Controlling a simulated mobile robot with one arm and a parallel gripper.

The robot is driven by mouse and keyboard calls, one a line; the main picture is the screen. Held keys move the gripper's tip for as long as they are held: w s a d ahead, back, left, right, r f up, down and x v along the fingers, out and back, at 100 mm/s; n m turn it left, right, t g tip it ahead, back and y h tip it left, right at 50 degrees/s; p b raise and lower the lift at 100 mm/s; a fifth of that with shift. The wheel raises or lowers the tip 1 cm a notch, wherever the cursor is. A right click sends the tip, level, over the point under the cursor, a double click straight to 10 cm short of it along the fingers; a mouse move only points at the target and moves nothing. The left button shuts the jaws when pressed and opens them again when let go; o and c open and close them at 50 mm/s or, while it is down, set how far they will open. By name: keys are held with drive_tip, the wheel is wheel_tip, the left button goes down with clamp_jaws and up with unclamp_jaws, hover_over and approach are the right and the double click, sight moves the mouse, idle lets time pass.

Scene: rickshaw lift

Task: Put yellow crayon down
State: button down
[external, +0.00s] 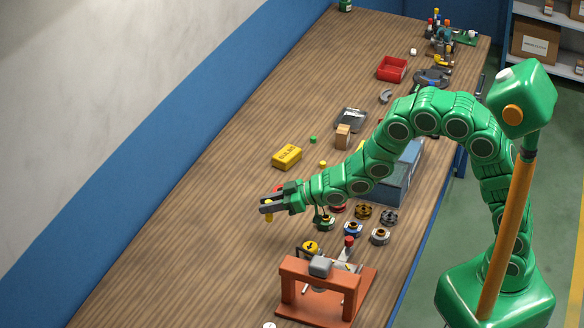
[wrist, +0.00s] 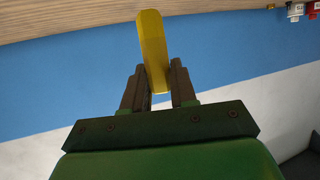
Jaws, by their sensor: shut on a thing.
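The yellow crayon (wrist: 153,50) is a yellow stick held between the two fingers of my gripper (wrist: 158,88) in the wrist view. It sticks out past the fingertips, slightly tilted. In the external view my gripper (external: 267,204) is over the left-middle part of the wooden table (external: 215,225). A small part of the yellow crayon (external: 269,216) shows just below the fingers there. I cannot tell whether the crayon touches the table.
A yellow box (external: 287,157) lies behind the gripper. Several round parts, such as a blue one (external: 353,229), stand to its right. An orange frame (external: 320,288) stands in front. The tabletop left of the gripper is clear, up to the blue wall (external: 120,205).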

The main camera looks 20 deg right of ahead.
drive_tip(key=shift+w+a+f, duration=0.45)
drive_tip(key=shift+a+f, duration=0.1)
drive_tip(key=shift+f, duration=0.35)
drive_tip(key=shift+w+a+f, duration=0.5)
drive_tip(key=shift+f, duration=0.35)
drive_tip(key=shift+w+a+f, duration=0.45)
drive_tip(key=shift+a+f, duration=0.1)
drive_tip(key=shift+f, duration=1.85)
drive_tip(key=shift+f, duration=0.1)
drive_tip(key=c, duration=0.9)
unclamp_jaws()
drive_tip(key=shift+s+d+r, duration=0.2)
drive_tip(key=shift+d+r, duration=0.25)
drive_tip(key=shift+v, duration=5.35)
drive_tip(key=shift+s+f, duration=0.1)
drive_tip(key=shift+f, duration=0.05)
